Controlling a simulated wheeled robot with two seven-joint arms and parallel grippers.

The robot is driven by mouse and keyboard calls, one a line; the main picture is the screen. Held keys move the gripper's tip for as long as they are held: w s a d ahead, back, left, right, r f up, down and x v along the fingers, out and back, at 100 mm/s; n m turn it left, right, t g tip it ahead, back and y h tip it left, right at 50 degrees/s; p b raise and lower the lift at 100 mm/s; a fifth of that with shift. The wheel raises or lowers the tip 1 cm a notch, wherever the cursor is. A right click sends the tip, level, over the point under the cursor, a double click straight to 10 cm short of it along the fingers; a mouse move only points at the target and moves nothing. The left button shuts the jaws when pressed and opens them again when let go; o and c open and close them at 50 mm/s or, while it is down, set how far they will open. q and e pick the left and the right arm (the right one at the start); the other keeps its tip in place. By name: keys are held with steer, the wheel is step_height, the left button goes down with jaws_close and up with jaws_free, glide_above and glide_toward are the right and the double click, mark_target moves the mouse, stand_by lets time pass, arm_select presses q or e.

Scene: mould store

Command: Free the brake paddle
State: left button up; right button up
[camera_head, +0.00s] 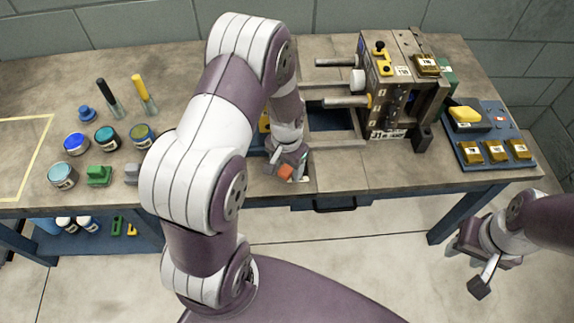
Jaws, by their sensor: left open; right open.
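My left gripper (288,168) is open and points down at the table's front edge, left of the mould. A small orange piece (286,172) shows at its fingertips; I cannot tell whether it is the brake paddle or whether the fingers touch it. My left arm hides much of the bench around it. My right gripper (481,272) is open and empty at the lower right, in front of the table and apart from it. The grey mould block (386,95), with a yellow handle-like part and labels, stands on the bench with guide bars reaching left.
A blue tray (482,119) with yellow and brass blocks lies at the right. Paint pots (76,143), a black and a yellow-handled tool (144,95) and a green block (98,175) stand at the left. A drawer handle (335,204) is under the front edge.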

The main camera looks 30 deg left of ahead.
arm_select(q)
steer(key=c, duration=1.1)
steer(key=shift+o, duration=0.3)
steer(key=n+p, duration=0.1)
steer(key=d+n+p, duration=0.1)
steer(key=n, duration=0.1)
steer(key=shift+d+r, duration=0.15)
steer(key=shift+d, duration=0.05)
steer(key=n, duration=0.1)
steer(key=d+n+p, duration=0.1)
steer(key=n, duration=0.1)
steer(key=n+p, duration=0.1)
steer(key=n, duration=0.1)
steer(key=shift+w+d, duration=0.35)
steer(key=n, duration=0.1)
steer(key=w+d+n, duration=0.1)
steer(key=n, duration=0.1)
steer(key=shift+n+p, duration=0.3)
steer(key=shift+p, duration=0.1)
steer(key=shift+w+d+n+p, duration=0.2)
steer(key=shift+w+n, duration=0.15)
steer(key=shift+n, duration=0.7)
steer(key=shift+w+d+n+p, duration=0.1)
steer(key=shift+w+d+n, duration=0.2)
steer(key=shift+n, duration=0.75)
steer(key=shift+w+a, duration=0.1)
